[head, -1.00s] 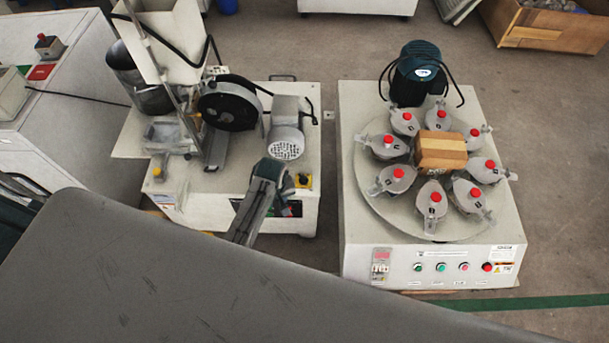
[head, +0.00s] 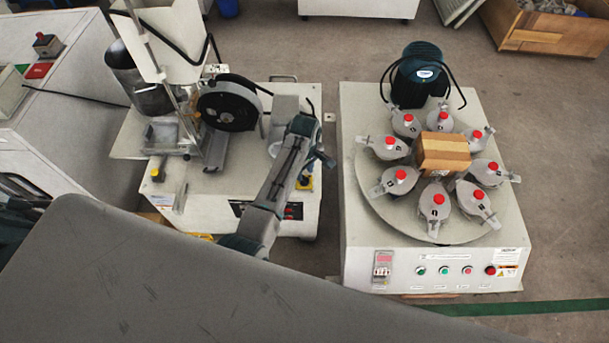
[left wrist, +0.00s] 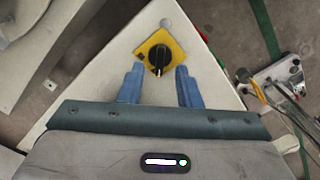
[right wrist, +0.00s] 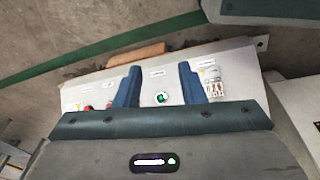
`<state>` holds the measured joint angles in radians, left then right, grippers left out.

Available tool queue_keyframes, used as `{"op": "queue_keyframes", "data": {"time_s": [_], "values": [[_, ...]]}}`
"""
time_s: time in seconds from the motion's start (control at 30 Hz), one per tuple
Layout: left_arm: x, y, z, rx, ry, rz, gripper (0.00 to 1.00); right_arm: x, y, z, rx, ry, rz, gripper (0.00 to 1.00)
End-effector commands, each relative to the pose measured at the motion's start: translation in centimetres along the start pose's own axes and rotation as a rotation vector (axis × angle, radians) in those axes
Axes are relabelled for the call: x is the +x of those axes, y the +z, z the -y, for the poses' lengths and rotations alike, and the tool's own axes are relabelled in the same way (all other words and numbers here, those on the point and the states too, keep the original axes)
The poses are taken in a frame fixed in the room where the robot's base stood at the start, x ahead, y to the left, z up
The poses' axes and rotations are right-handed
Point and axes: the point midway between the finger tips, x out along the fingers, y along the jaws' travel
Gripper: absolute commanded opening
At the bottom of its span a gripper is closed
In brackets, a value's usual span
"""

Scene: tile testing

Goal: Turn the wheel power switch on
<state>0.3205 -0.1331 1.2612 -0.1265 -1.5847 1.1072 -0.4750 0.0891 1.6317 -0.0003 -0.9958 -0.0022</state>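The wheel power switch (left wrist: 159,56) is a black rotary knob on a yellow plate at the corner of the left machine's top. Its grip bar lies nearly upright in the left wrist view. In the head view its yellow plate (head: 304,183) shows partly behind my left gripper (head: 319,162). My left gripper (left wrist: 159,70) is open and empty above the machine top, with the knob between and just beyond its fingertips; I see no contact. My right gripper (right wrist: 156,70) is open and empty, facing the right machine's front panel. It is not in the head view.
The left machine carries a black wheel (head: 229,104) and a motor behind my left arm. A floor gap separates the machines.

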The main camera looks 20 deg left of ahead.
Motion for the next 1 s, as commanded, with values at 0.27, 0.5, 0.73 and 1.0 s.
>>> {"op": "queue_keyframes", "data": {"time_s": [0.27, 0.5, 0.73, 1.0], "values": [[2.7, 0.0, 0.0, 0.001, 0.0, 0.0, 0.31, -0.9, -0.6, -0.1, -0.002, 0.002, -0.007, 0.36], [2.9, 0.0, 0.0, 0.001, 0.001, 0.0, 0.31, -1.1, -0.8, -0.1, -0.002, 0.002, -0.01, 0.36], [2.9, 0.0, 0.0, 0.001, 0.001, 0.0, 0.0, -1.1, -0.7, -0.1, -0.002, 0.002, -0.009, 0.36], [2.8, 0.0, 0.0, 0.01, 0.0, 0.0, 0.0, -1.1, -0.6, -0.1, -0.002, 0.002, -0.008, 0.36]]}}
